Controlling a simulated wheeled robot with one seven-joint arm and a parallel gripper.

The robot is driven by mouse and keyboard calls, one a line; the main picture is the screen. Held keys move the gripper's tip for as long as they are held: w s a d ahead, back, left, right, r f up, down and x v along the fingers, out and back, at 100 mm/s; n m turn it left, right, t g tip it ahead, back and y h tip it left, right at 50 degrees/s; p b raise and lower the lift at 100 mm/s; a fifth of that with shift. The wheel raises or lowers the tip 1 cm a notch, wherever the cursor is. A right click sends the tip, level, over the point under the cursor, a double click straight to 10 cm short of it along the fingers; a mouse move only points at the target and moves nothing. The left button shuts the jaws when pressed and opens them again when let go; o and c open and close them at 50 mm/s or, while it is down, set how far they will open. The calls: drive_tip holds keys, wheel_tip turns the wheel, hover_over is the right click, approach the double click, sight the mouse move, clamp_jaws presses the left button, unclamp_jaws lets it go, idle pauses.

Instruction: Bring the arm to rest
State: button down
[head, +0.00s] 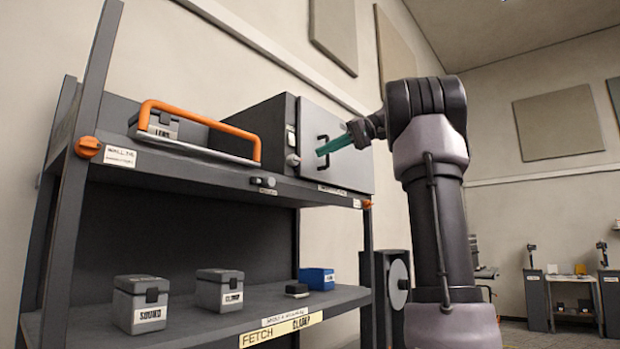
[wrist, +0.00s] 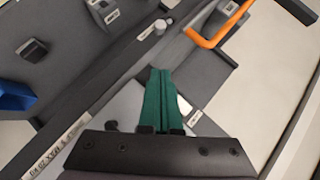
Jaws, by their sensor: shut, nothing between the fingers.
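My gripper (head: 334,146) has green fingers and is in front of the grey door (head: 350,165) of a dark cabinet on the upper shelf in the head view. The fingers point left, close to the door's black handle; I cannot tell whether they touch it. In the wrist view the green fingers of my gripper (wrist: 158,100) lie together, with nothing between them. My arm rises at the right of the head view.
The shelf rack (head: 190,165) has an orange handle (head: 200,120) on its upper level. Grey boxes (head: 141,303) (head: 218,290) and a blue box (head: 317,278) stand on the lower shelf. Wall panels hang behind. Floor and small stands (head: 537,300) show at the far right.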

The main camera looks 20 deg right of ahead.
drive_tip(key=s+a+f+m+h, duration=0.2)
drive_tip(key=s+f, duration=0.3)
drive_tip(key=f, duration=0.6)
drive_tip(key=s+a+f+m+t+h, duration=0.1)
drive_tip(key=s+a+f+h, duration=0.2)
drive_tip(key=f, duration=0.9)
drive_tip(key=s+a+f+m+t+h, duration=0.1)
drive_tip(key=s+a+f+m+h, duration=0.1)
drive_tip(key=s+f, duration=0.7)
wheel_tip(320, 180, down, 4)
drive_tip(key=a+h, duration=0.1)
drive_tip(key=h, duration=0.1)
drive_tip(key=shift+s+r+m+h, duration=0.15)
drive_tip(key=shift+r+m+h, duration=0.1)
drive_tip(key=shift+m+h, duration=0.05)
